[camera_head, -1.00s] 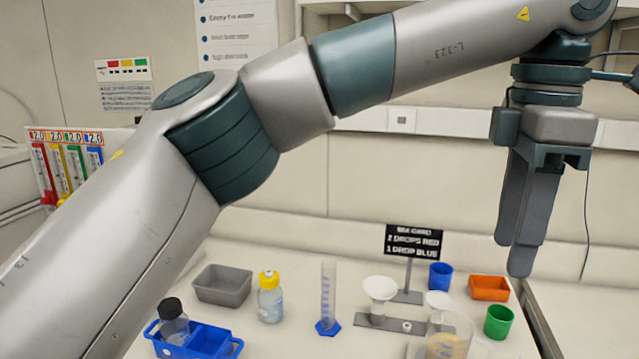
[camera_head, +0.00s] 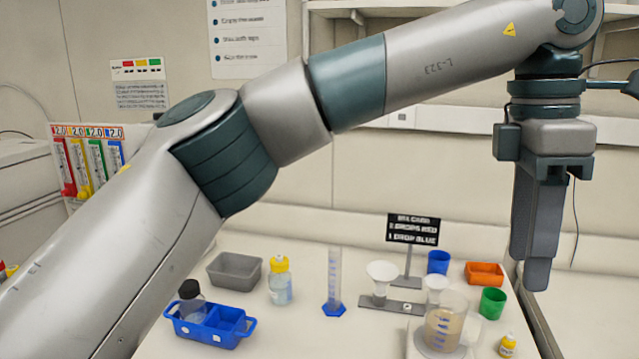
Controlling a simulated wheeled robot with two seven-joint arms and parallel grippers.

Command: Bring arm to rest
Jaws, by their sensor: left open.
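My left arm comes in from the left and reaches across the upper part of the head view to the right. My left gripper (camera_head: 535,270) hangs from its end, pointing down, above the right edge of the bench. Its fingers overlap from this angle, and nothing shows between them. It is open and apart from the objects on the bench. My right gripper is out of view.
The white bench (camera_head: 290,335) holds a blue caddy (camera_head: 212,328), grey bin (camera_head: 235,271), yellow-capped bottle (camera_head: 280,282), graduated cylinder (camera_head: 334,280), funnel stand (camera_head: 405,307), beaker (camera_head: 443,325), blue cup (camera_head: 438,262), orange tray (camera_head: 484,274), green cup (camera_head: 493,303) and black sign (camera_head: 413,230).

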